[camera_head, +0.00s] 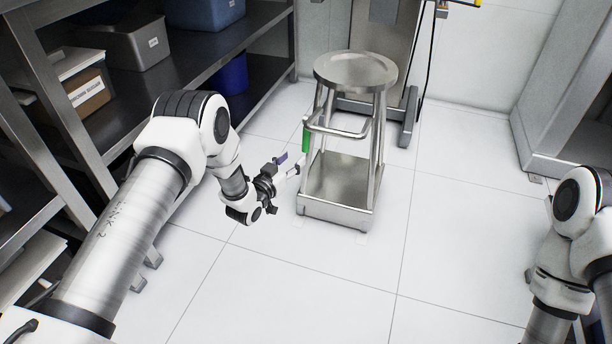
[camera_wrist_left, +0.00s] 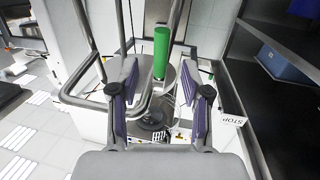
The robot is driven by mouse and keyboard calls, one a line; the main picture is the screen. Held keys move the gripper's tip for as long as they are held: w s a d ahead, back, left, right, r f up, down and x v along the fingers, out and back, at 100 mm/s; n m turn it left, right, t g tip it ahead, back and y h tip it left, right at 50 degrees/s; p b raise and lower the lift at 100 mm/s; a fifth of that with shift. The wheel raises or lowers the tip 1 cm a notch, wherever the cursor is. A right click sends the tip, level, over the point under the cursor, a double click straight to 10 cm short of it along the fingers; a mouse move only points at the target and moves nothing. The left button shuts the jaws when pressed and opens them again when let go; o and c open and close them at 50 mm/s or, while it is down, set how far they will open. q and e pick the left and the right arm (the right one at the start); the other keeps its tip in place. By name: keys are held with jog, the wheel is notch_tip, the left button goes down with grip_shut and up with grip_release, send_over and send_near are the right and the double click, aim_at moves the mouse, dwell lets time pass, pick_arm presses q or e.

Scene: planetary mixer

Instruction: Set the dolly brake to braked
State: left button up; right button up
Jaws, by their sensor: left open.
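The dolly (camera_head: 338,212) is a stainless steel, stool-like frame with a round top and a low box base, standing on the floor in the middle of the head view. A green grip (camera_head: 305,138) stands upright on its left side, beside the bent front bar (camera_head: 338,131). My left gripper (camera_head: 288,165) is open, just left of the dolly and a little below the green grip. In the left wrist view the green grip (camera_wrist_left: 161,53) shows ahead, in line with the gap between my purple-padded fingers (camera_wrist_left: 161,95). My right gripper is out of view.
Dark shelving (camera_head: 195,62) with bins and boxes runs along the left. A steel machine column (camera_head: 392,45) stands behind the dolly, and a grey cabinet (camera_head: 565,110) is at the right. The front floor is clear.

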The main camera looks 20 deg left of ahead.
aim_at(304, 145)
pick_arm(q)
jog(key=shift+t, duration=0.4)
jog(key=b+x, duration=0.4)
jog(key=x, duration=0.4)
jog(key=shift+w, duration=0.3)
jog(key=shift+w+r, duration=0.15)
jog(key=shift+w, duration=0.1)
grip_shut()
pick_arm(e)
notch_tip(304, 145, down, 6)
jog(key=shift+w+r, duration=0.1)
